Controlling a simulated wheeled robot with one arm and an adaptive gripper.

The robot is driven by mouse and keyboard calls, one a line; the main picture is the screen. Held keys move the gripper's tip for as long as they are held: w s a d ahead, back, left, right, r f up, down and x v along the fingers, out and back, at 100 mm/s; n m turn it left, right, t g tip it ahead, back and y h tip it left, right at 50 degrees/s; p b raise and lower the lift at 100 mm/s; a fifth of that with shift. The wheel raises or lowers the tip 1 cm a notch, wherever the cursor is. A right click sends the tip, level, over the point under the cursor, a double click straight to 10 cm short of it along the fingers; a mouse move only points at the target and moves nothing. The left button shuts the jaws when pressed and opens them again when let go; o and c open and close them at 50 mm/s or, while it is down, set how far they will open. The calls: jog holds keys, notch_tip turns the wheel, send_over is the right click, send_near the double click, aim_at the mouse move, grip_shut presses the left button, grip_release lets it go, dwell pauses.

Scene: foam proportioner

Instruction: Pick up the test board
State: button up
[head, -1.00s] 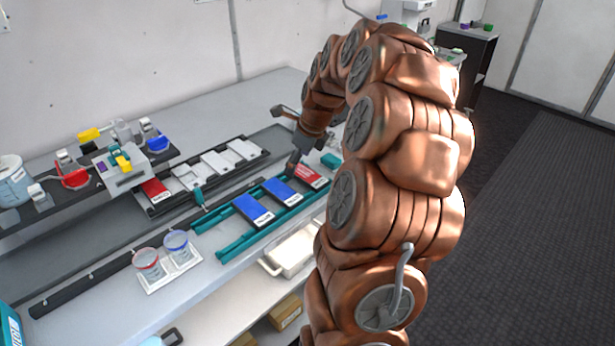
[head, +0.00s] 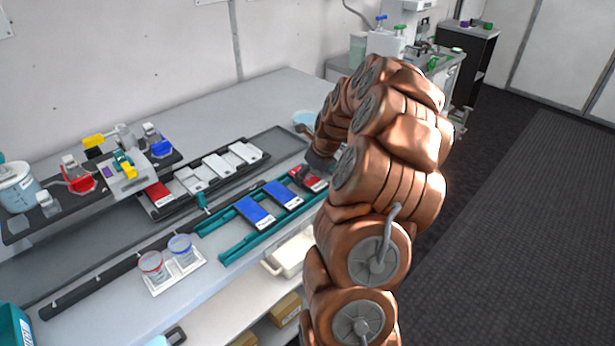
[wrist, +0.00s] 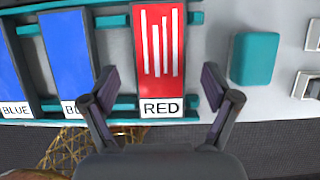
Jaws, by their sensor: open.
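A red board (wrist: 158,50) with white stripes and a label reading RED lies on the teal rails in the wrist view. It also shows in the head view (head: 316,183), partly hidden by my arm. My gripper (wrist: 158,80) is open, with one finger on each side of the red board's labelled end. The fingers appear apart from the board, and nothing is held. Which board is the test board is not marked in view.
Two blue boards (head: 255,212) (head: 283,194) lie left of the red one on the teal rack (head: 232,247). A teal block (wrist: 255,58) sits right of it. A black tray (head: 262,153) holds another red board (head: 158,194) and several white pieces. Two cups stand nearer the front.

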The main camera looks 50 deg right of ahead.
jog(key=shift+w+f, duration=0.2)
jog(key=shift+f, duration=0.2)
jog(key=shift+c, duration=0.3)
jog(key=c, duration=1.2)
